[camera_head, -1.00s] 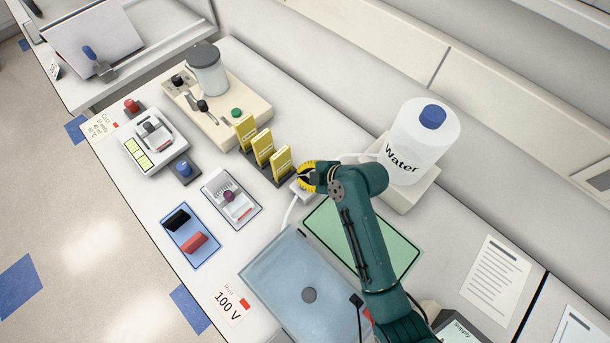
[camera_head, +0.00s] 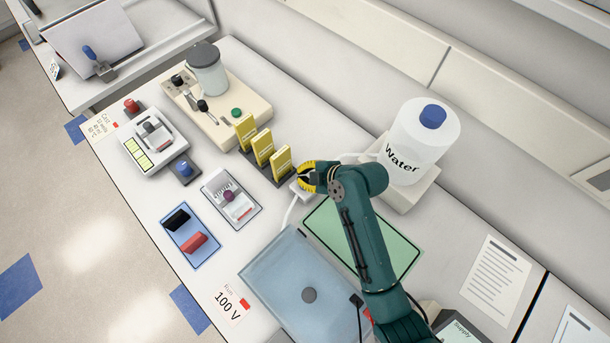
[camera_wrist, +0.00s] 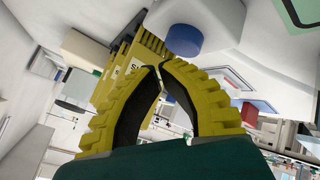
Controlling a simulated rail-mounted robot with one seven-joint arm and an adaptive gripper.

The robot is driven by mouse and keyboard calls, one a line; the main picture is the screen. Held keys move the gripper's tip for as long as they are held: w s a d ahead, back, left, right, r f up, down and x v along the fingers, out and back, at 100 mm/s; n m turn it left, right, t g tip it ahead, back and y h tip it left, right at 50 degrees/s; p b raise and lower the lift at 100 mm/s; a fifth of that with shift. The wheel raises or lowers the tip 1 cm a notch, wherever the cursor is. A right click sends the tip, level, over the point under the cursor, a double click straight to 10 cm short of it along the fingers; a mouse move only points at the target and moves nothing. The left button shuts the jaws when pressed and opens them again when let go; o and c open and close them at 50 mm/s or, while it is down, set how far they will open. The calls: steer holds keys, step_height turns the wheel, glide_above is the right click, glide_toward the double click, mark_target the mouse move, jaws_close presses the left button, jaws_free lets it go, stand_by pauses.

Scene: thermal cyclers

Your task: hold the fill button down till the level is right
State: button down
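A blue round button (camera_wrist: 184,40) sits on a white block (camera_wrist: 215,20) in the wrist view. In the head view the small white block (camera_head: 300,190) is partly hidden by my gripper (camera_head: 305,176), and the button does not show. My gripper's yellow fingers (camera_wrist: 159,66) are shut with their tips together, empty, close beside the button in the picture; I cannot tell whether they touch it. A white water bottle (camera_head: 425,140) with a blue cap stands behind my arm. A pale tube runs from the block towards the clear bluish tank (camera_head: 268,275). The liquid level is not readable.
Yellow upright pieces (camera_head: 263,148) stand close left of my gripper. A green mat (camera_head: 318,222) lies under my arm. A blue pad with black and red pieces (camera_head: 190,236), small devices, and a beige machine (camera_head: 215,123) are further left.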

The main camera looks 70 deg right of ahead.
steer(key=shift+f, duration=0.4)
steer(key=shift+f+b, duration=0.5)
stand_by(0.4)
steer(key=shift+r, duration=0.1)
steer(key=shift+r+p, duration=0.8)
steer(key=shift+r, duration=0.05)
step_height(320, 180, up, 5)
steer(key=p, duration=0.4)
stand_by(1.0)
